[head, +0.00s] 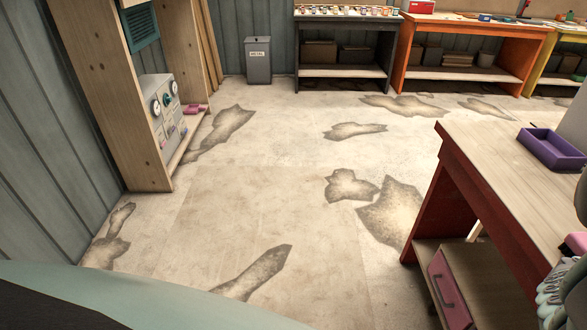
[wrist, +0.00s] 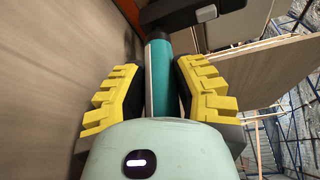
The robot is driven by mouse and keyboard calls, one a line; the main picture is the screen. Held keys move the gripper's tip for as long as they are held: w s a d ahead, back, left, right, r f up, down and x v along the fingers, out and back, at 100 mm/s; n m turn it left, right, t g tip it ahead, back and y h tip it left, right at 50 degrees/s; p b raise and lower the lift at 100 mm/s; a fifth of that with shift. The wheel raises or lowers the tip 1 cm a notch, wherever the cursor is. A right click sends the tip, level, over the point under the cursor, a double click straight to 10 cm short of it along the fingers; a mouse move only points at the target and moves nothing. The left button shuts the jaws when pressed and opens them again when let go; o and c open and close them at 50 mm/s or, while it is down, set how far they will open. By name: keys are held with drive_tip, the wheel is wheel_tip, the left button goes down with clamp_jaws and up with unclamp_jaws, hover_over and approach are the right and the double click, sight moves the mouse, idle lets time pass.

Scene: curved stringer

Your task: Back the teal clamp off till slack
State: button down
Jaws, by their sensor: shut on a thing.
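The teal clamp (wrist: 159,88) shows in the wrist view as an upright teal cylinder with a dark head or bar at its top. My gripper (wrist: 157,70) has yellow ridged fingers with dark inner pads, one on each side of the teal part. It is shut on that part. The lower end of the clamp is hidden behind my pale gripper body. I cannot make out the clamp in the head view, and whether it is tight or slack does not show.
In the wrist view a wooden surface (wrist: 50,90) lies at left and a pale wooden board (wrist: 265,68) at right. In the head view a red-sided workbench (head: 490,165) with a purple tray (head: 548,150) stands at right. The floor (head: 275,210) is open.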

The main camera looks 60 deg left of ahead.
drive_tip(key=shift+a+f, duration=0.1)
drive_tip(key=c, duration=0.7)
unclamp_jaws()
